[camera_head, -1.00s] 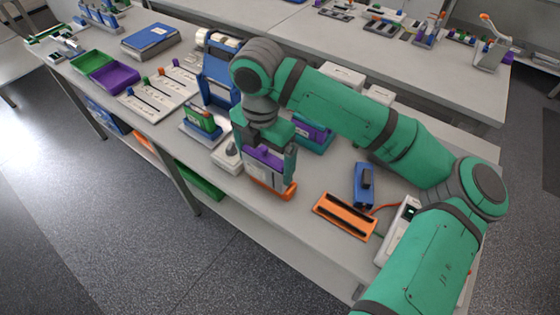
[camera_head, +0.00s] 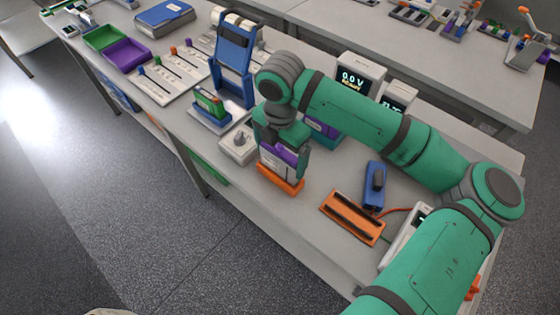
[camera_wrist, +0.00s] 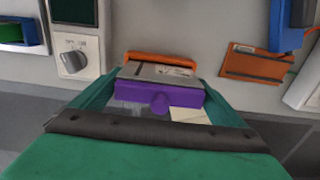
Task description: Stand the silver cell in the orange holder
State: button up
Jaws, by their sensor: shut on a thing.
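My gripper (camera_head: 284,157) is shut on the silver cell (camera_head: 272,163), a flat upright slab with a purple top (camera_head: 288,153). In the wrist view my gripper (camera_wrist: 160,90) has the purple top between its fingers, and the silver cell (camera_wrist: 155,74) shows beyond it. The orange holder (camera_head: 281,184) is directly below the cell. It also shows in the wrist view (camera_wrist: 160,58), along the cell's far edge. The cell's lower end meets the holder in the picture; I cannot tell how deep it sits.
A flat orange block with dark slots (camera_head: 342,229) and a blue device (camera_head: 374,186) lie to the right. A white knob box (camera_head: 238,147) stands close on the left. Meters with lit screens (camera_head: 358,76) are behind my arm. The bench's front edge is near the holder.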

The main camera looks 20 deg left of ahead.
aim_at(280, 145)
jog(key=shift+f, duration=1.5)
jog(key=shift+f, duration=0.15)
jog(key=o, duration=1.5)
jog(key=shift+c, duration=0.2)
notch_tip(280, 145, up, 12)
jog(key=shift+r, duration=0.15)
